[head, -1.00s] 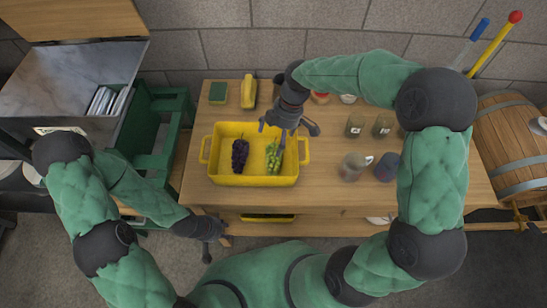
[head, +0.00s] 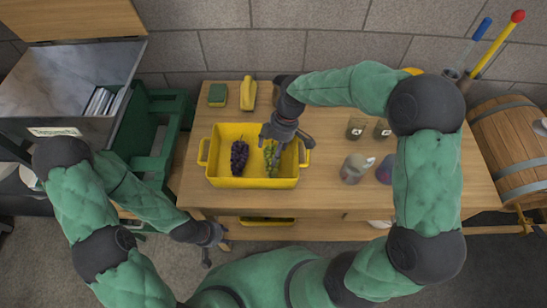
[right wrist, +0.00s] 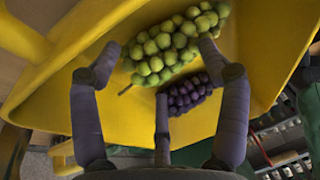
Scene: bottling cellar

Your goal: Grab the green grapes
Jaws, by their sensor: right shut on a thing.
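The green grapes (head: 269,151) lie in the right half of a yellow crate (head: 250,183) on the wooden table. My right gripper (head: 274,150) reaches down into the crate over them and partly hides them. In the right wrist view its fingers (right wrist: 158,55) are closed on the green grapes (right wrist: 160,45), with a fingertip on either side of the bunch. The bunch appears still low in the crate; I cannot tell whether it touches the floor. My left gripper (head: 214,246) is empty in front of the table, fingers spread.
Dark purple grapes (head: 239,157) lie in the crate's left half, close beside the green ones. A sponge (head: 217,95) and a yellow object (head: 249,92) lie behind the crate. Jars (head: 356,168) stand to the right.

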